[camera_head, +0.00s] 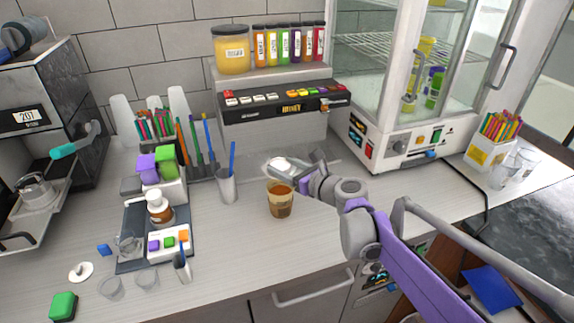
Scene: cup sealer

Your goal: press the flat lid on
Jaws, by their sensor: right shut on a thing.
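An orange-brown cup (281,203) stands upright on the counter near the middle of the head view. My right gripper (284,172) is just above and behind the cup's rim, its arm coming in from the right. It is shut on a small pale round piece (279,163), which looks like the flat lid. The gripper hides part of this piece, and I cannot tell whether it touches the cup. My left gripper is not in view.
A grey cup with a blue stick (228,186) stands left of the orange-brown cup. A dark tray (132,262) with small items lies further left, near clear cups (147,281). A glass-fronted cabinet (400,150) stands at the back right.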

